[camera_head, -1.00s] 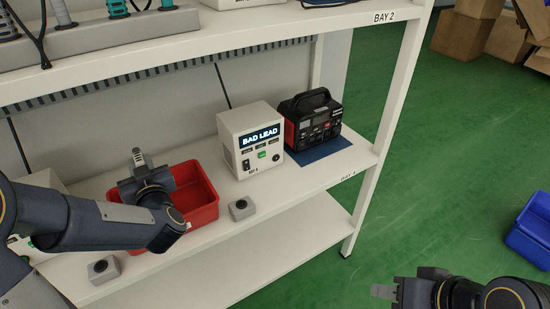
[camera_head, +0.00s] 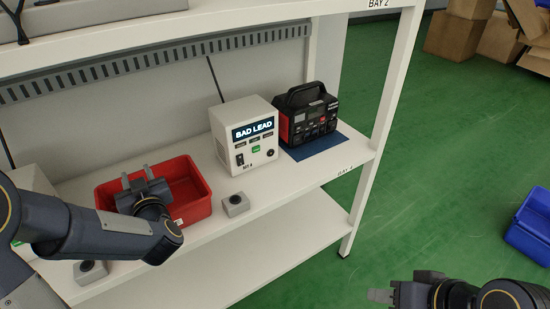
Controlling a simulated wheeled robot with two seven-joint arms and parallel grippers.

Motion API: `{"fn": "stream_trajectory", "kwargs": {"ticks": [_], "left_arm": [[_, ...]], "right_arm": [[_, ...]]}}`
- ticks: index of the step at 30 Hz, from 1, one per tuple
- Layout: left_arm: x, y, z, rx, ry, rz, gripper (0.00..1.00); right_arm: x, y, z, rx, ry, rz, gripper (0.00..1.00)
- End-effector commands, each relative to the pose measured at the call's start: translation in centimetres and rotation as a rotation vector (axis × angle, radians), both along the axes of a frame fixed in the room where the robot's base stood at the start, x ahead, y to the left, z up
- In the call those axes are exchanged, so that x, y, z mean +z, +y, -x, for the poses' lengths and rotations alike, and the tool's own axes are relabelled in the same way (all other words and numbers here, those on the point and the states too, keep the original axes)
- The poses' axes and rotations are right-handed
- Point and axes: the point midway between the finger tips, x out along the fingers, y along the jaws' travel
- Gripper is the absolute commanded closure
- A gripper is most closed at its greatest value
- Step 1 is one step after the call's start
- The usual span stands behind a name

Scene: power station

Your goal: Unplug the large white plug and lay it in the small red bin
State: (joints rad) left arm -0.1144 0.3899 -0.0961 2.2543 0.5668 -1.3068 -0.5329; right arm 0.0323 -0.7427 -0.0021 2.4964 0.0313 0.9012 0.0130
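The red bin (camera_head: 197,211) sits on the middle shelf at the left, partly covered by my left arm. My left gripper (camera_head: 137,180) is over the bin, its two fingers apart with nothing visible between them. The part of the bin's inside that shows looks empty; the part behind the gripper is hidden. I see no large white plug in this view. My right gripper (camera_head: 378,295) is at the bottom right, away from the shelf, with no object visible in it; its finger gap cannot be made out.
A white box reading "BAD LEAD" (camera_head: 244,151) and a black-and-red power unit (camera_head: 311,124) on a blue mat stand right of the bin. Grey button boxes (camera_head: 235,204) sit near the shelf edge. A grey strip (camera_head: 92,20) with cables is cut off on the upper shelf.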

Motion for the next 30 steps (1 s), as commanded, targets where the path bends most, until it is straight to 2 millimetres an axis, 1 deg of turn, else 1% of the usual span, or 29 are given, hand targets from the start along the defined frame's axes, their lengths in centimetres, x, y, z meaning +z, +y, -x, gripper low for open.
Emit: {"fn": "stream_trajectory", "kwargs": {"ticks": [2,11,14,21,24,27,30], "left_arm": [[0.0,0.0,0.0,0.0,0.0,0.0,0.53],[0.0,-0.2,0.2,-0.001,0.0,0.0,0.53],[0.0,-0.8,1.1,-0.002,0.0,0.001,0.53],[0.0,-3.0,4.6,-0.005,0.0,0.0,0.53],[0.0,-3.6,5.7,-0.003,-0.001,0.001,0.53],[0.0,-4.0,6.4,-0.001,-0.001,0.0,0.53],[0.0,-4.1,6.7,-0.001,-0.001,0.001,0.53]], "right_arm": [[0.0,0.0,0.0,0.0,0.0,0.0,0.61],[0.0,0.0,0.0,0.0,0.0,0.0,0.61],[0.0,0.0,0.0,0.0,0.0,0.0,0.61],[-0.1,0.0,0.0,0.0,0.0,0.0,0.61],[-0.1,0.0,0.0,0.0,0.0,0.0,0.61],[-0.1,0.0,0.0,0.0,0.0,0.0,0.61],[-0.1,0.0,0.0,0.0,0.0,0.0,0.61]]}}
